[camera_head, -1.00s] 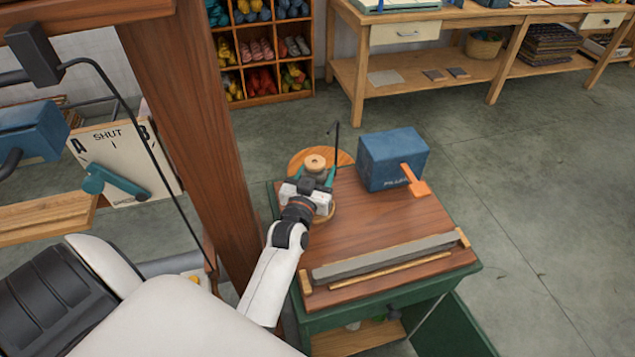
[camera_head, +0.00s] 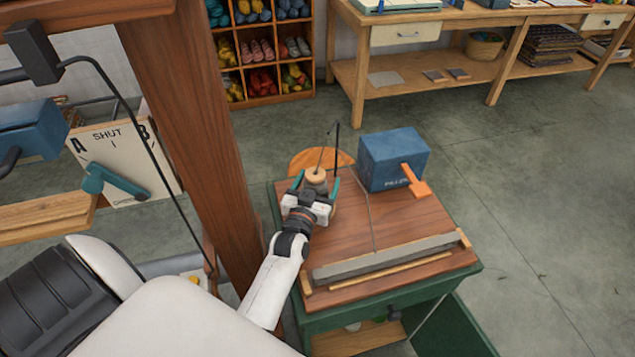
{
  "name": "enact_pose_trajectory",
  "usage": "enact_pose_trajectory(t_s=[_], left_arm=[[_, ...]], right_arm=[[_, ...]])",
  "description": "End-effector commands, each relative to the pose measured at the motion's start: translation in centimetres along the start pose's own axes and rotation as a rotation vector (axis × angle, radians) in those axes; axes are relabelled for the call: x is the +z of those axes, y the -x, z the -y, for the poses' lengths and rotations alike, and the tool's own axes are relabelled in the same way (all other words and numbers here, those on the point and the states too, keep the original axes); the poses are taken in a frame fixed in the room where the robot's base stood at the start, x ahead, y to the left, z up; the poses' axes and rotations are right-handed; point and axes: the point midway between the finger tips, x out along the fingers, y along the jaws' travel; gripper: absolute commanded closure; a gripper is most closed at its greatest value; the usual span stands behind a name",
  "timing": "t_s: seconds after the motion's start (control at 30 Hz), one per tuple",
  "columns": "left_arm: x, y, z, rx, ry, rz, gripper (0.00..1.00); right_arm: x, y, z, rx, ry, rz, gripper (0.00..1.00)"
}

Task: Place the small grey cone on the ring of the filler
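The small grey cone (camera_head: 314,188) stands between the fingers of my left gripper (camera_head: 315,188), with a round tan wooden top (camera_head: 315,175) showing. The teal fingers are spread to either side of it, with apparent gaps, so the gripper looks open around the cone. The ring beneath is hidden by the cone and gripper, so I cannot see how the cone's foot sits. The filler (camera_head: 392,160) is a blue box with an orange lever (camera_head: 416,182) on the table's back part. My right gripper is not in view.
A thin black wire guide (camera_head: 337,140) rises beside the cone. A thin grey strand (camera_head: 371,220) crosses the brown tabletop (camera_head: 410,215). A grey bar (camera_head: 385,257) lies along the front. A wooden post (camera_head: 190,130) stands close left of my arm.

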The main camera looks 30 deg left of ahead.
Motion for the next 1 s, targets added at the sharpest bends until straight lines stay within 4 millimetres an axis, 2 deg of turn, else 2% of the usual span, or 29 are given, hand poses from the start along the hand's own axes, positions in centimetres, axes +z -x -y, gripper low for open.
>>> enact_pose_trajectory(t_s=[0.13, 0.23, 0.5, 0.7, 0.83, 1.0], left_arm=[[0.4, 0.1, 0.0, 0.0, 0.0, -0.001, 0.24], [0.4, 1.4, 0.0, 0.0, 0.0, -0.004, 0.24], [0.5, 7.2, 0.0, 0.0, -0.002, -0.006, 0.24], [0.4, 10.6, 0.0, 0.0, 0.0, -0.003, 0.24], [0.3, 11.7, 0.0, 0.0, 0.0, -0.001, 0.24], [0.2, 12.1, 0.0, 0.0, 0.0, 0.0, 0.24]], right_arm=[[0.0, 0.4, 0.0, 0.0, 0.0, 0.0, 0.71], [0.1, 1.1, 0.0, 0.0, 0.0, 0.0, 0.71], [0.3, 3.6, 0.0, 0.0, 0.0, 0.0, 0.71], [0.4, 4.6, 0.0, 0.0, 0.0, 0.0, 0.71], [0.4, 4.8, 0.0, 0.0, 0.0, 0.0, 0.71], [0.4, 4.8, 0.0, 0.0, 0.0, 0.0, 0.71]])
